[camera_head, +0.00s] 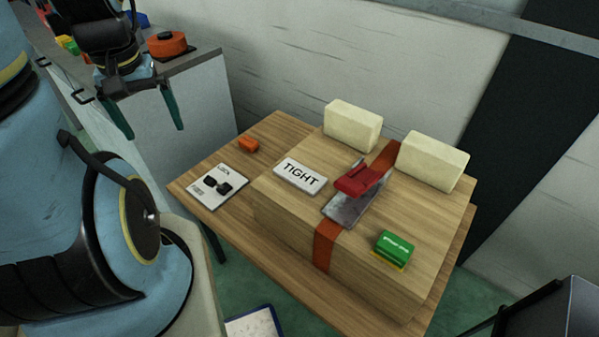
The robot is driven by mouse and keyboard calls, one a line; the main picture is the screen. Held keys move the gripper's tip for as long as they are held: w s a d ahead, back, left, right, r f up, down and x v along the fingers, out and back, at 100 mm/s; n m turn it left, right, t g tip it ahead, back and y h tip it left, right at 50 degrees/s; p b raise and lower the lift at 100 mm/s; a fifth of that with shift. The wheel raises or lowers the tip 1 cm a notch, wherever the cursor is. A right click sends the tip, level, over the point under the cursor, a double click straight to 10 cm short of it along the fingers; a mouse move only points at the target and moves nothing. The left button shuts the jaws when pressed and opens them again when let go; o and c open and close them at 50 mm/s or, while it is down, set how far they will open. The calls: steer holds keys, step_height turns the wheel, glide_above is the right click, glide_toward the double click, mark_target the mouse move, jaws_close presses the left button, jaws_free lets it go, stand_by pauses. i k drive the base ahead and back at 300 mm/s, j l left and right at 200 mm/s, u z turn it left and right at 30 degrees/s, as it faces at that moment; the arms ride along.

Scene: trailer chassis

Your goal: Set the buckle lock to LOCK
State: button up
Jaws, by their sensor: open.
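A white panel (236,197) lies at the left of the wooden table, with a black switch (218,185) on it. Small print stands at its far edge and near left; the far word looks like LOCK. I cannot tell which setting the switch is in. A red buckle lever (362,180) sits on a metal plate (346,211), on an orange strap (326,243) across a wooden block. The lever looks slightly raised. My gripper (152,128) is open and empty, its dark green fingers pointing down, at the upper left, apart from panel and buckle.
A white TIGHT sign (300,176) lies left of the buckle. Two cream blocks (352,126) stand behind it. A green and yellow block (394,250) lies at the right front. A small orange piece (249,144) lies behind the panel. A grey cabinet (200,105) stands at the left.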

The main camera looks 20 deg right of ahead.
mark_target(210, 181)
steer(key=k+j+u, duration=0.1)
steer(key=j+u, duration=0.25)
steer(key=k+j+u, duration=0.1)
steer(key=u, duration=0.25)
steer(key=j+u, duration=0.4)
